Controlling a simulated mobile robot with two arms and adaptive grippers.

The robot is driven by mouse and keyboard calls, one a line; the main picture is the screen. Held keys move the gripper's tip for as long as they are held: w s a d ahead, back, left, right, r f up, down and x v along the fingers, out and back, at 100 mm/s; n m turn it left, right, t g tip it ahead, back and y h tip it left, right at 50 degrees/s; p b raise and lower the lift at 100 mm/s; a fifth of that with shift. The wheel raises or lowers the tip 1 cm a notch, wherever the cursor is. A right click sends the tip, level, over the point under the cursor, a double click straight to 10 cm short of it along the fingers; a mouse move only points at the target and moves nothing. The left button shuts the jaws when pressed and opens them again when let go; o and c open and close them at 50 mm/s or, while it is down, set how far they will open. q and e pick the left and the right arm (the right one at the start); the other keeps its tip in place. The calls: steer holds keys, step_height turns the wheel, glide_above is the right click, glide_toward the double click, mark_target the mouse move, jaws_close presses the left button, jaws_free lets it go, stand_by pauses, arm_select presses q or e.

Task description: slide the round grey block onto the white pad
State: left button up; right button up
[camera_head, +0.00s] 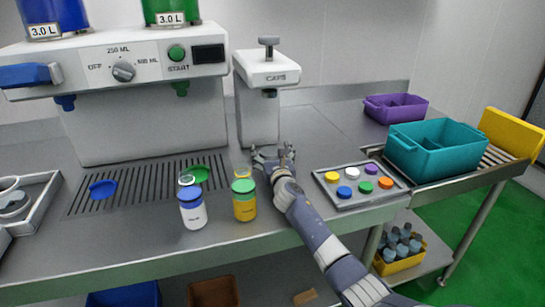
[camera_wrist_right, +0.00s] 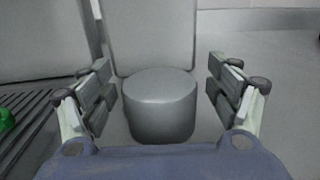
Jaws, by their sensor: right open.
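The round grey block (camera_wrist_right: 160,105) is a short upright cylinder standing in the middle of the right wrist view. It sits between the two spread fingers of my right gripper (camera_wrist_right: 165,90), with a visible gap on each side. In the head view my right gripper (camera_head: 272,156) is open, low at the foot of the capping machine (camera_head: 268,68). There the block is mostly hidden or too grey to pick out. I cannot make out a white pad in either view. My left gripper is not in view.
A white jar with blue lid (camera_head: 193,212) and a yellow jar with green lid (camera_head: 244,204) stand left of my right arm. A tray of coloured caps (camera_head: 345,203) lies to its right. Teal (camera_head: 440,160) and purple (camera_head: 395,107) bins stand further right. The filling machine (camera_head: 150,120) is at left.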

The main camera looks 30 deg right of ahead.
steer(key=shift+v, duration=3.75)
steer(key=shift+p+v, duration=0.65)
steer(key=shift+v, duration=0.45)
steer(key=shift+p+v, duration=0.9)
steer(key=shift+v, duration=1.65)
steer(key=shift+r, duration=0.1)
